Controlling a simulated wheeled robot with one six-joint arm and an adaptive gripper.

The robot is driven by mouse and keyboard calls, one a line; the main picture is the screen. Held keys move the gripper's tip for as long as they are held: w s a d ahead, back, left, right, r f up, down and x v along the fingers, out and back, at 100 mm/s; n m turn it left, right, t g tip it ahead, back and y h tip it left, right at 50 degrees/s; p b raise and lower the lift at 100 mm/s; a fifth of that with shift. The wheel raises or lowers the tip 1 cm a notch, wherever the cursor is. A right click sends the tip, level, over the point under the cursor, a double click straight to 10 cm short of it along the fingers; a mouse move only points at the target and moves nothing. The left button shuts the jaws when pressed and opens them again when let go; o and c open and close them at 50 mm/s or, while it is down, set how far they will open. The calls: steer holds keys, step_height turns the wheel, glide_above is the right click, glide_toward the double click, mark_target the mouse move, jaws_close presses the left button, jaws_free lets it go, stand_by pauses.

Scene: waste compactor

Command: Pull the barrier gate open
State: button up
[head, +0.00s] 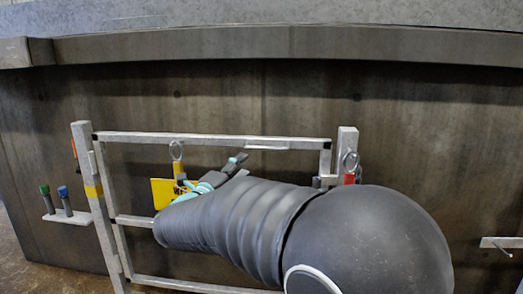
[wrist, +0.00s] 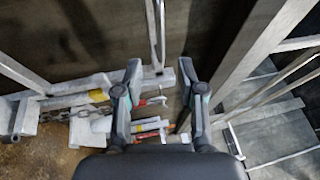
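The barrier gate (head: 210,137) is a pale metal frame of rails between a left post (head: 84,165) and a right post (head: 347,142). It stands in front of a dark wall. My gripper (head: 214,181), with teal pads, is in front of the gate below its top rail, partly hidden by my arm. In the wrist view my gripper (wrist: 158,90) is open, its two fingers apart. A thin pale metal bar (wrist: 155,35) shows beyond the gap between the fingers. I cannot tell which part of the gate it is. My arm hides the gate's lower right.
A yellow sign (head: 163,192) hangs beside a ring (head: 176,150) behind the gate. Green- and blue-topped tools (head: 63,200) stand on a small shelf at the left. A pale bracket (head: 503,243) sticks out at the right. Metal steps (wrist: 270,135) show in the wrist view.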

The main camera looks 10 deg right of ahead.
mark_target(261, 149)
steer(key=x, duration=1.1)
steer(key=shift+w, duration=0.2)
jaws_close()
